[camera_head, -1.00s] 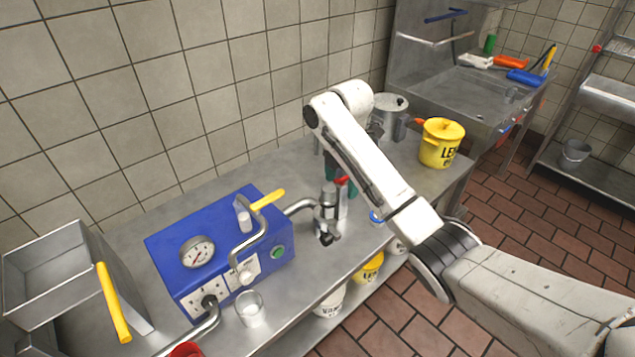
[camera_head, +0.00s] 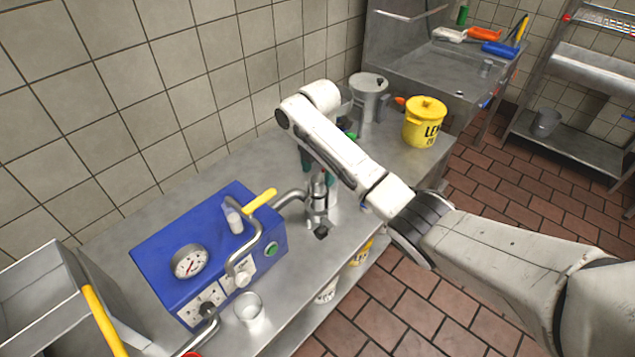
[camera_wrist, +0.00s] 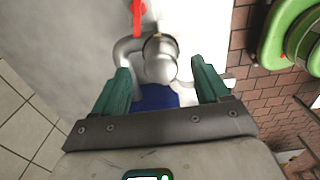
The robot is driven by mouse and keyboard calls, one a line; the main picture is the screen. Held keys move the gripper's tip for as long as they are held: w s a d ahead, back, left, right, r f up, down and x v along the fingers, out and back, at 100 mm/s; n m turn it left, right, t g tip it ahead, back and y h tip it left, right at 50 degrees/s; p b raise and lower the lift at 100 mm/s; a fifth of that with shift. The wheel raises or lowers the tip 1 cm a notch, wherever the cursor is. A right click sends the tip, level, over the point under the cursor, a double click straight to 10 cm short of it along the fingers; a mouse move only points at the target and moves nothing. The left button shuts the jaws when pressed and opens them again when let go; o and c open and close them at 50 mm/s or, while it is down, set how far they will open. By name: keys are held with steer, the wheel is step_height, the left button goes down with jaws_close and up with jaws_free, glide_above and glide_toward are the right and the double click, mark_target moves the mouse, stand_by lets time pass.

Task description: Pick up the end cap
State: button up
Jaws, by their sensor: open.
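My gripper (camera_wrist: 161,72) is open, its two green fingers apart and pointing at the machine's pipework. Between and just beyond the fingertips in the wrist view is a rounded metal piece (camera_wrist: 160,62) at the end of a bent pipe. It looks like the end cap, but I cannot tell this for sure. In the head view the metal pipe fitting (camera_head: 318,196) stands right of the blue machine, below my forearm. My gripper is mostly hidden there behind the arm; one teal finger (camera_head: 305,158) shows. Nothing is seen held.
The blue machine (camera_head: 160,262) with gauge and yellow-handled lever stands on the steel table (camera_head: 180,187). A glass (camera_head: 249,310) stands before it. A yellow pot (camera_head: 425,121) and a metal pot (camera_head: 368,97) stand at the far end. A green round object (camera_wrist: 290,30) is at upper right in the wrist view.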

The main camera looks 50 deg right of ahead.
mark_target(318, 179)
step_height(318, 179, down, 4)
steer(key=shift+a+f, duration=0.1)
steer(key=shift+a, duration=0.05)
steer(key=c, duration=1.2)
